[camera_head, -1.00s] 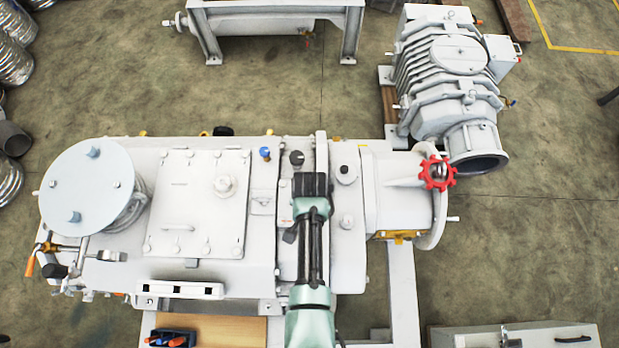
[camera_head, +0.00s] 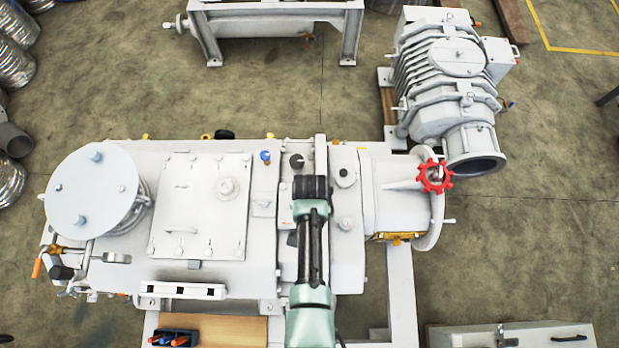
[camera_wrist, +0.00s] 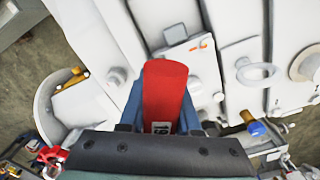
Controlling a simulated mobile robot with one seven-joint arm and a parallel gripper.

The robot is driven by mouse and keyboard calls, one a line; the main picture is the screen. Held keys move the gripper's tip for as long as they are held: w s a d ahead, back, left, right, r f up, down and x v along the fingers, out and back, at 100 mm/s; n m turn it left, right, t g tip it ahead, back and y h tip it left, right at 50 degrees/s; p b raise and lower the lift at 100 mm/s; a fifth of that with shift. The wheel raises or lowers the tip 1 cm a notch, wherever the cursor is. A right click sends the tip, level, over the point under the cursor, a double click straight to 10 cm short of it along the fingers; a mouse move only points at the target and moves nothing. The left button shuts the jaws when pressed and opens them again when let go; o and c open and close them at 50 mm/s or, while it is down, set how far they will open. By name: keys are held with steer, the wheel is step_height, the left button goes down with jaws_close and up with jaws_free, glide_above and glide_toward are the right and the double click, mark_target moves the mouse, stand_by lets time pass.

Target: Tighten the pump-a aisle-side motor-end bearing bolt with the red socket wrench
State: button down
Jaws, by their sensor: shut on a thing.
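My gripper (camera_wrist: 160,105) is shut on the red socket wrench (camera_wrist: 165,88), whose red part stands between the blue fingers in the wrist view. The wrench's working end is hidden in that view. In the head view my gripper (camera_head: 311,187) is over the pale grey pump (camera_head: 344,255), right of its square bolted cover (camera_head: 200,205). The wrench is hidden from the head view. I cannot single out the aisle-side motor-end bearing bolt, nor tell whether the wrench touches any bolt.
A red handwheel (camera_head: 434,177) is at the pump's right end and a round lid (camera_head: 94,190) at its left. A dark tool holder (camera_head: 173,338) sits on a wooden board (camera_head: 232,330) at the bottom. A ribbed grey motor unit (camera_head: 450,90) stands behind right.

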steer(key=shift+w+r+p, duration=0.1)
steer(key=shift+r+p, duration=1.4)
steer(key=shift+r, duration=0.45)
steer(key=shift+w+f+b, duration=0.15)
steer(key=shift+f+b, duration=0.1)
steer(key=shift+b, duration=0.35)
steer(key=b, duration=0.1)
steer(key=w+n+b, duration=0.1)
steer(key=b, duration=0.1)
steer(key=shift+f, duration=0.25)
steer(key=n+b, duration=0.1)
steer(key=b, duration=0.3)
steer(key=r+n+b, duration=0.1)
steer(key=n+b, duration=0.1)
steer(key=b, duration=0.2)
steer(key=n+b, duration=0.1)
steer(key=b, duration=0.4)
steer(key=shift+w+r+n, duration=0.2)
steer(key=shift+w+n, duration=0.05)
steer(key=shift+n, duration=0.05)
steer(key=shift+s+r, duration=0.1)
steer(key=shift+s, duration=0.05)
